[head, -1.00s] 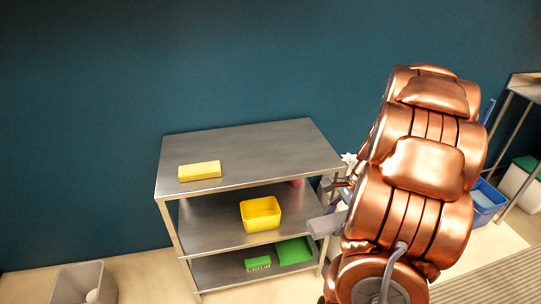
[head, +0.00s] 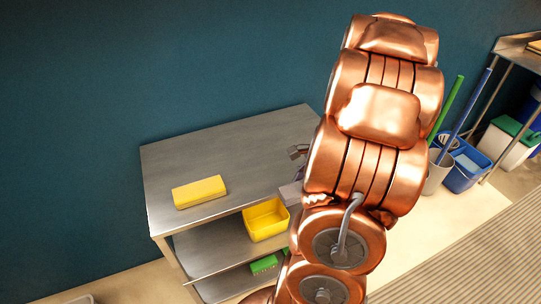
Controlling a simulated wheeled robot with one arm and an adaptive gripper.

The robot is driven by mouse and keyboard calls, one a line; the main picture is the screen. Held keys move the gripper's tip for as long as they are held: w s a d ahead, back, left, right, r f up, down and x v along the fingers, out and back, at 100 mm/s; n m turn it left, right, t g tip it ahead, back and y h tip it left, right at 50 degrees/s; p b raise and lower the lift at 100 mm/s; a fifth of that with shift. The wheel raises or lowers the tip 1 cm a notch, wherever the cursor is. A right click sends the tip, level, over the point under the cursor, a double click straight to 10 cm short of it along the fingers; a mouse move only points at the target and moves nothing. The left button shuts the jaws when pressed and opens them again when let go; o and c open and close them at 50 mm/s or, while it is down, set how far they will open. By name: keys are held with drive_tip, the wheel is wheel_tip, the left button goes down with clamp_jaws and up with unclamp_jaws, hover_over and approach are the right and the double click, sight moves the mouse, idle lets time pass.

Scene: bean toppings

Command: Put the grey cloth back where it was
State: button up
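No grey cloth can be made out for sure in the head view. My copper arm covers the right part of the steel shelf unit (head: 235,140). A small part of my gripper (head: 298,152) shows at the arm's left edge, over the right side of the top shelf. Its fingers are mostly hidden, so I cannot tell whether it is open or holds anything. A pale grey piece (head: 290,193) sticks out left of the arm just below; I cannot tell whether it is cloth or part of my wrist.
A yellow sponge or block (head: 200,191) lies on the top shelf's front left. A yellow bin (head: 266,220) stands on the middle shelf, a green brush (head: 264,263) below. A blue bucket (head: 467,168) and a grey bin (head: 438,170) stand right. The top shelf's middle is clear.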

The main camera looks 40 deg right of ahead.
drive_tip(key=p, duration=0.5)
hover_over(279, 167)
drive_tip(key=d, duration=0.1)
drive_tip(key=shift+s+d+f, duration=0.15)
drive_tip(key=shift+s+f, duration=0.05)
drive_tip(key=shift+f, duration=0.5)
drive_tip(key=shift+f+p, duration=0.7)
drive_tip(key=shift+f, duration=1.1)
drive_tip(key=shift+f, duration=0.15)
drive_tip(key=o, duration=1.1)
